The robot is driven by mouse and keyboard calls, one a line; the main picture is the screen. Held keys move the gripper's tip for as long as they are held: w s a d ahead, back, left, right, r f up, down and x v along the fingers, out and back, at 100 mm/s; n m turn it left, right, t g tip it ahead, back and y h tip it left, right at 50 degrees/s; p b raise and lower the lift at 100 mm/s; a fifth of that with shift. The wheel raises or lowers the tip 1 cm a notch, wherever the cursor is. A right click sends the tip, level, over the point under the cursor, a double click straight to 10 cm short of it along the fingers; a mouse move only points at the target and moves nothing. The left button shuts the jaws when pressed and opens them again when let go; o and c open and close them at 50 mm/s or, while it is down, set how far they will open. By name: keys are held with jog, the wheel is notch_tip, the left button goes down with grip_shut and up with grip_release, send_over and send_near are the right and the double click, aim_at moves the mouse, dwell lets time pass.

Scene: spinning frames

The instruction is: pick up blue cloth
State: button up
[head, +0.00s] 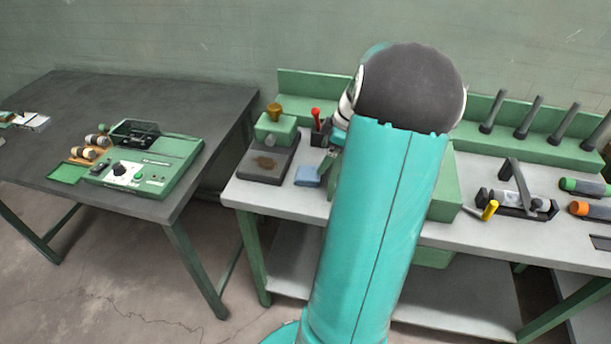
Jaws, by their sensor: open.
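The blue cloth (308,176) is a small, flat light-blue piece lying on the grey top of the right-hand workbench (243,196). It lies near the front edge, just left of my arm. My gripper (325,165) shows in part beside my arm, close to the cloth's upper right side. It is open, and no cloth shows between its fingers. Whether it touches the cloth is not clear. The rest of my gripper and part of the bench are hidden behind my arm.
A dark tray with a green box (276,130) stands left of the cloth. A dark cup with a red-handled tool (316,117) stands behind it. A green block (445,189) is right of my arm. A dark table (200,104) holds a green device (150,165).

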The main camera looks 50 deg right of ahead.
aim_at(311, 173)
jog(key=x, duration=0.8)
jog(key=shift+w+f, duration=0.2)
jog(key=shift+w, duration=0.15)
jog(key=c, duration=1.1)
